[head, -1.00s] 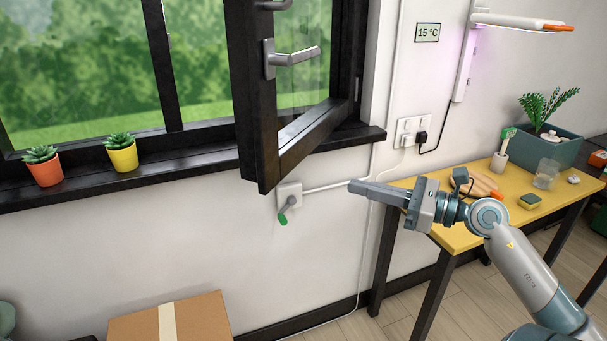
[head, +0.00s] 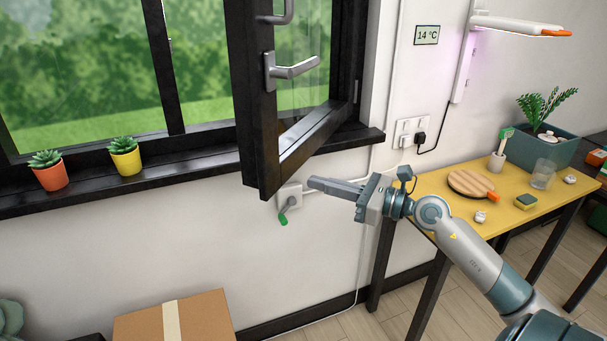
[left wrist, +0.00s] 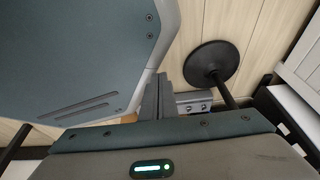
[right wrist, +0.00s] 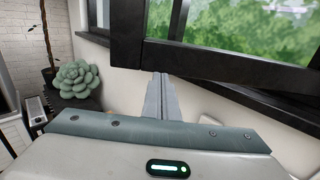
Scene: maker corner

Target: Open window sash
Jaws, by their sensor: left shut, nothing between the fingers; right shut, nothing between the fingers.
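The black-framed window sash (head: 257,120) stands swung inward into the room. Its grey lever handle (head: 292,69) points right, about level. My right gripper (head: 313,183) is shut and empty, just right of the sash's lower corner, with a small gap in the picture; whether it touches cannot be told. In the right wrist view its closed fingers (right wrist: 160,82) point toward dark window framing (right wrist: 220,65). My left gripper (left wrist: 153,88) is shut and empty, seen only in its wrist view, over the floor and away from the window.
The sill (head: 90,187) holds an orange pot (head: 51,177) and a yellow pot (head: 126,162). A yellow table (head: 432,192) stands right. A cardboard box (head: 205,318) sits below. The wall display (head: 427,35) reads 14 °C.

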